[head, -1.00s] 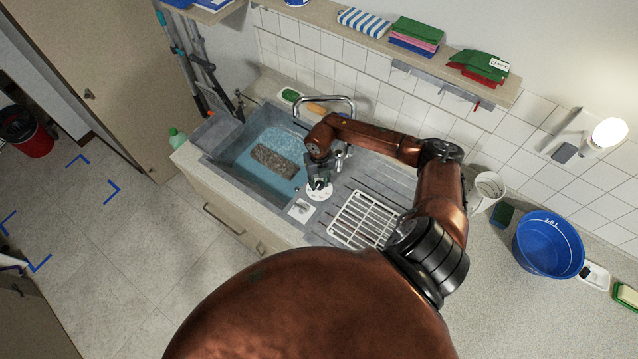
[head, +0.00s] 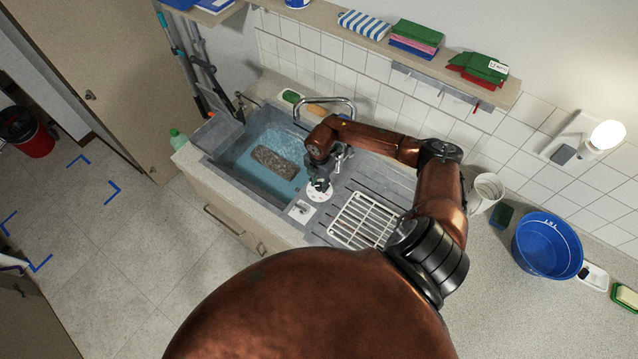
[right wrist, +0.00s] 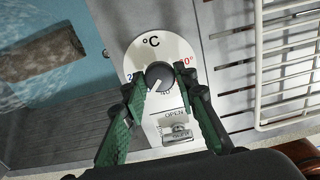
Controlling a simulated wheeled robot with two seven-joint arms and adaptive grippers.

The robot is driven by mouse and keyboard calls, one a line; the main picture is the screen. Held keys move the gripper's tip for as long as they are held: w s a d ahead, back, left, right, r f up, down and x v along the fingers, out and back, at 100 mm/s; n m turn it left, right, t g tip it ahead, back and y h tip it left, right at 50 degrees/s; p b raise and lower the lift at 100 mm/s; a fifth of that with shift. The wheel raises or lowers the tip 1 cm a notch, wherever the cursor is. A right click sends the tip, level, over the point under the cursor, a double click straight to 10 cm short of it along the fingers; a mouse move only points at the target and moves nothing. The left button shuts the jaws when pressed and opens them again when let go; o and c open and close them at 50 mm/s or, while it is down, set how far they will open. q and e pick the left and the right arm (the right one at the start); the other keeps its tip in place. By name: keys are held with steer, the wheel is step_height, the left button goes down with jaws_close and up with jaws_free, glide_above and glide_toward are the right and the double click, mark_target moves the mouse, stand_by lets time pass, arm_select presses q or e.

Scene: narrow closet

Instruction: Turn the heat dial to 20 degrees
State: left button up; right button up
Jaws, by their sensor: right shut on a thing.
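The heat dial is a white disc (right wrist: 180,50) marked °C with a round black knob (right wrist: 159,76) at its middle. A "2" shows at its left, a partly covered red number at its right and "40" below. The knob's white mark points down and slightly left. My right gripper (right wrist: 161,80) is shut on the knob, with one green-padded finger on each side. In the head view the white disc (head: 319,193) lies beside the sink basin, and my right gripper (head: 318,184) is over it. My left gripper is out of view.
A small plate with a metal switch (right wrist: 177,134) marked OPEN sits just below the dial. A white wire rack (head: 362,219) lies right of it. The sink basin (head: 240,180) holds water and a brown slab (head: 276,160). A tap (head: 327,100) stands behind.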

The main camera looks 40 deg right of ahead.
mark_target(320, 185)
steer(key=m+p, duration=0.1)
steer(key=m, duration=0.3)
steer(key=shift+d+r+m, duration=0.1)
steer(key=shift+m, duration=0.2)
steer(key=shift+m+p, duration=0.95)
steer(key=shift+m, duration=1.05)
steer(key=o, duration=1.1)
steer(key=shift+o, duration=0.2)
step_height(320, 185, up, 12)
